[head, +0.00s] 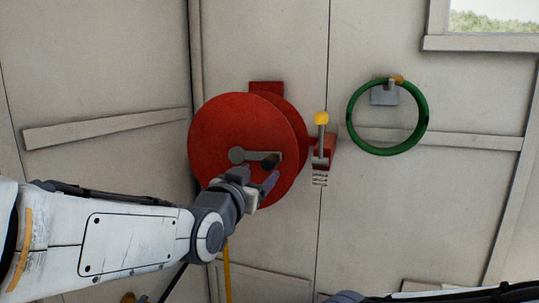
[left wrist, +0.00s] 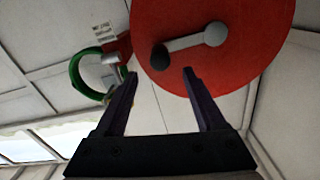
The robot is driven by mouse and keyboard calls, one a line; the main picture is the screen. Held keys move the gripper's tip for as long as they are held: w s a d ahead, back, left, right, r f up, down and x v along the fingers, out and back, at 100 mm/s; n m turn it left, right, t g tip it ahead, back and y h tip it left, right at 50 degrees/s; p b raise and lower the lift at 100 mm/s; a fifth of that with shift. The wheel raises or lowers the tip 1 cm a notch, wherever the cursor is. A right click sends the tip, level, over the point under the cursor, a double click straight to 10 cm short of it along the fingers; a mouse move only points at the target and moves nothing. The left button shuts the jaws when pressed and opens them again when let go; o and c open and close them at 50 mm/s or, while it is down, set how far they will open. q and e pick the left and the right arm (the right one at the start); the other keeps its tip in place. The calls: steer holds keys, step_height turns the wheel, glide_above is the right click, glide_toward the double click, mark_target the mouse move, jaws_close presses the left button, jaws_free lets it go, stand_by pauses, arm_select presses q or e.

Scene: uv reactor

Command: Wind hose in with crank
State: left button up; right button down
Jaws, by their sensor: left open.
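A red hose reel (head: 225,125) is mounted on the wall in the middle of the head view. Its grey crank arm (head: 255,156) runs from the hub on the left to a dark crank knob (head: 270,163) on the right. My left gripper (head: 261,180) is open just below the knob. In the left wrist view the knob (left wrist: 159,57) shows between and just beyond the two open fingertips (left wrist: 160,72), with no contact visible. A yellow hose (head: 227,275) hangs below the reel. My right gripper does not show.
A red bracket with a yellow-tipped lever (head: 321,130) stands right of the reel, above a small label (head: 320,179). A green hose ring (head: 423,112) hangs on a wall hook farther right. A window (head: 490,22) is at top right.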

mark_target(267, 164)
arm_select(q)
steer(key=p+x, duration=0.3)
steer(key=x, duration=0.4)
steer(key=shift+w+d+f+p, duration=0.1)
steer(key=shift+w+d+p, duration=0.1)
steer(key=shift+w+p, duration=0.35)
steer(key=shift+w, duration=0.1)
steer(key=shift+c, duration=0.4)
jaws_close()
stand_by(0.4)
